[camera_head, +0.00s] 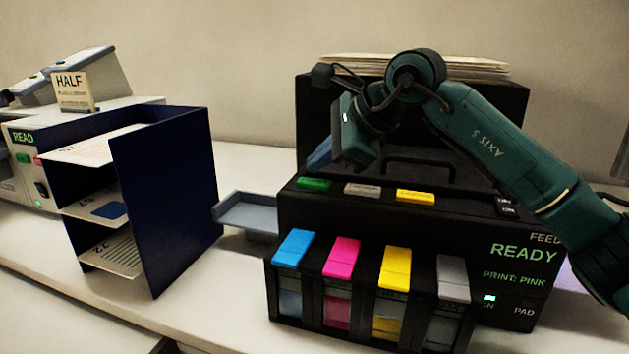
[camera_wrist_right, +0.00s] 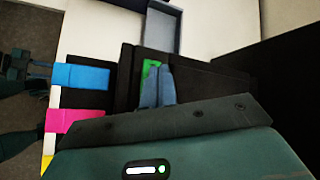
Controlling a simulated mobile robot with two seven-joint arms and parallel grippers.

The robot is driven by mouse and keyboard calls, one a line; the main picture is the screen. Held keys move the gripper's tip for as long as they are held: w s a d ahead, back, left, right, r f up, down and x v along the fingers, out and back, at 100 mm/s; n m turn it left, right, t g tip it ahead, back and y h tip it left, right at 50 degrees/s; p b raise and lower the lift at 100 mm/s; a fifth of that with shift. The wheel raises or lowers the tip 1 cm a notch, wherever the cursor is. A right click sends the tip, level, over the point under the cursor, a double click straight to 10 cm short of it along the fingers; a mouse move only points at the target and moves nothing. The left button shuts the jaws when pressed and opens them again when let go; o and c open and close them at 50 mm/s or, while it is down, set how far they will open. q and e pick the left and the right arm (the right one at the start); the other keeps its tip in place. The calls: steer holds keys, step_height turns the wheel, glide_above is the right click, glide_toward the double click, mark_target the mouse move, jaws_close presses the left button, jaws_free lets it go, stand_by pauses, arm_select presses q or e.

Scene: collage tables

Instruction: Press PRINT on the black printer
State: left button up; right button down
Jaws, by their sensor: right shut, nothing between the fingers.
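The black printer (camera_head: 480,200) stands at the right of the head view, with READY lit in green on its front. On its top ledge are a green button (camera_head: 314,184), a grey button (camera_head: 362,190) and a yellow button (camera_head: 415,196); their labels are too small to read. My right gripper (camera_head: 319,157) is shut and empty, its blue fingers pointing down just above the green button. In the right wrist view the closed fingertips (camera_wrist_right: 157,72) partly cover the green button (camera_wrist_right: 149,72); I cannot tell whether they touch it. My left gripper does not show.
Blue, pink, yellow and grey cartridges (camera_head: 342,251) line the printer's front. A grey tray (camera_head: 248,213) juts from its left side. A navy shelf (camera_head: 165,190) with paper sheets stands left of it.

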steer(key=shift+f, duration=0.1)
stand_by(0.3)
steer(key=shift+f+b, duration=0.35)
